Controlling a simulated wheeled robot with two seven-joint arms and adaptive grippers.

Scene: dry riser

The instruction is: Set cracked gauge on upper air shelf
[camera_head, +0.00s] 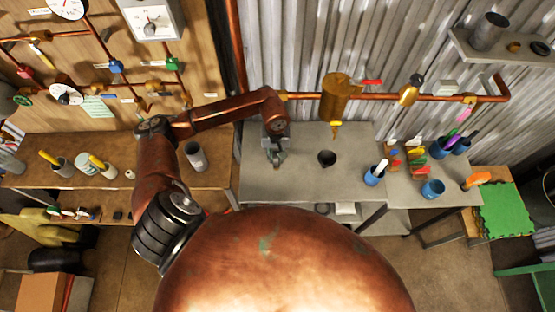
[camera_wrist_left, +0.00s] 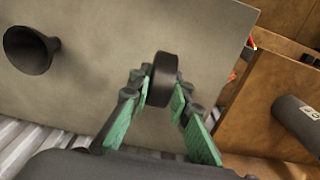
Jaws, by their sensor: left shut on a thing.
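My left gripper (camera_head: 275,157) is over the grey metal bench (camera_head: 262,188) in the head view. In the left wrist view, its green-padded fingers (camera_wrist_left: 160,92) are shut on a dark, round gauge (camera_wrist_left: 162,72), seen nearly edge-on. Its face and any crack are turned out of sight. In the head view I cannot make the gauge out clearly at the gripper. A grey wall shelf (camera_head: 470,48) is at the upper right, bearing a grey cylinder (camera_head: 489,32) and small dark parts. I cannot tell whether it is the upper air shelf. My right gripper is not in view.
A dark funnel-like cup (camera_head: 326,158) stands on the bench right of the gripper; it also shows in the left wrist view (camera_wrist_left: 28,50). A brass vessel (camera_head: 336,98) and copper pipe (camera_head: 438,97) run along the wall. Blue cups (camera_head: 432,189) with tools crowd the right.

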